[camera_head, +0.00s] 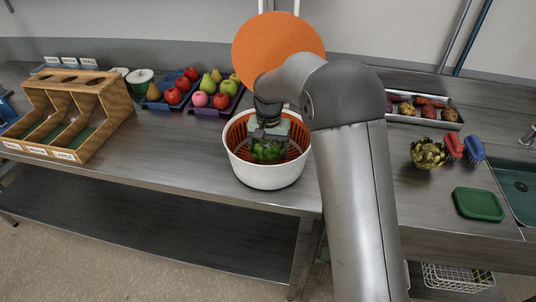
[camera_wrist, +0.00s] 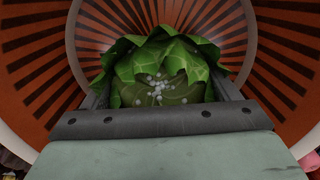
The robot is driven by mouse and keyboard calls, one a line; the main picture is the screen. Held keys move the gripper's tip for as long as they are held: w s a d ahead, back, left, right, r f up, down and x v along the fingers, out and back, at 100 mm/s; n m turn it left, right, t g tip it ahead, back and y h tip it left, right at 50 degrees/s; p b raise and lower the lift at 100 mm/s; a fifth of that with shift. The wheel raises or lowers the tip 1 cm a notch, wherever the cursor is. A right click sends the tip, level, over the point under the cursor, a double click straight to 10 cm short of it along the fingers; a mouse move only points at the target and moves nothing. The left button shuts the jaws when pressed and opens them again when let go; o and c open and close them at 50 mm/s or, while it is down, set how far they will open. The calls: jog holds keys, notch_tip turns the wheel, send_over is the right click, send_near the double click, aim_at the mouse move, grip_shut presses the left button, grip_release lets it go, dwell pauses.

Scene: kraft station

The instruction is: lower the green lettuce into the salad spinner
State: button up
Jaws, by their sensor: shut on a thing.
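The salad spinner (camera_head: 268,178) is a white bowl with an orange slotted basket inside, standing open on the metal counter. My gripper (camera_head: 267,140) points down inside the bowl's opening. It is shut on the green lettuce (camera_head: 267,151), which sits within the basket. In the wrist view the lettuce (camera_wrist: 160,75) shows between the two fingers, with pale dots on its near face. The orange slotted basket wall (camera_wrist: 40,75) surrounds it. Whether the lettuce touches the basket floor cannot be told.
An orange round lid (camera_head: 277,45) stands upright behind the spinner. Fruit trays (camera_head: 205,110) and a wooden sorter (camera_head: 85,110) are to the left. To the right are a potato tray (camera_head: 405,121), an artichoke (camera_head: 428,153), brushes (camera_head: 473,148), a green pad (camera_head: 479,204) and a sink (camera_head: 515,185).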

jog(key=shift+f, duration=0.45)
dwell(0.3)
jog(key=o, duration=0.9)
jog(key=shift+o, duration=0.2)
jog(key=shift+r, duration=0.1)
notch_tip(320, 180, up, 17)
jog(key=b, duration=0.2)
jog(key=s+d+f, duration=0.1)
jog(key=s+d, duration=0.8)
jog(key=s, duration=0.4)
jog(key=s+d+f, duration=0.2)
jog(key=s+f, duration=0.1)
jog(key=s, duration=0.3)
jog(key=s+d+f+n, duration=0.1)
jog(key=s+d+f, duration=0.1)
jog(key=s+f, duration=0.2)
jog(key=s+d+f+n, duration=0.1)
jog(key=s+d+f, duration=0.1)
jog(key=s, duration=0.8)
jog(key=shift+d+f+t, duration=0.25)
jog(key=shift+f+t, duration=0.05)
jog(key=shift+f, duration=0.35)
